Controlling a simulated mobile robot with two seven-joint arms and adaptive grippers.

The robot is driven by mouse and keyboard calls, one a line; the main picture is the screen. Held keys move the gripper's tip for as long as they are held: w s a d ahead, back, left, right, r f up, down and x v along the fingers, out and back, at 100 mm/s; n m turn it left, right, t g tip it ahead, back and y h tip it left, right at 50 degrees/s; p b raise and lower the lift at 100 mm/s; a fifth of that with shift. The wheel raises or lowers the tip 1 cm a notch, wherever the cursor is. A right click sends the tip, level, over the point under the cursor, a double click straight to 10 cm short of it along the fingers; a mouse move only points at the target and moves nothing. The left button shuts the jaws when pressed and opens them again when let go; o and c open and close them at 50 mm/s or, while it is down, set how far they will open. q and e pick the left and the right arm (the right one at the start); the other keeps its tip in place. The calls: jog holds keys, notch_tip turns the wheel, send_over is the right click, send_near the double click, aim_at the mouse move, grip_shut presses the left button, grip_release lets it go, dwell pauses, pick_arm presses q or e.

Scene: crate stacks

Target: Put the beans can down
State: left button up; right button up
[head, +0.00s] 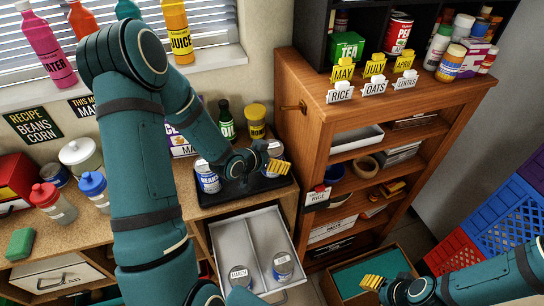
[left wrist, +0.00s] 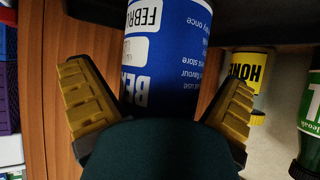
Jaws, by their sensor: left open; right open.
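The beans can (left wrist: 170,60) is blue, with "BEA" and a white "FEBR" label readable in the left wrist view. In the head view the beans can (head: 273,147) is mostly hidden behind my left gripper (head: 274,163), at the right end of a black tray (head: 232,194). My left gripper is open, with one yellow finger on each side of the can in the left wrist view. Whether the can's base rests on the tray is hidden.
Another blue-and-white can (head: 207,177) stands at the tray's left. A honey jar (head: 256,121) and green bottle (head: 226,121) stand behind it. A wooden shelf unit (head: 290,95) is close on the right. An open grey drawer (head: 248,222) below holds two cans.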

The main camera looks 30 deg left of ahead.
pick_arm(q)
jog(key=shift+r, duration=0.2)
jog(key=p+v, duration=0.1)
jog(key=v, duration=1.1)
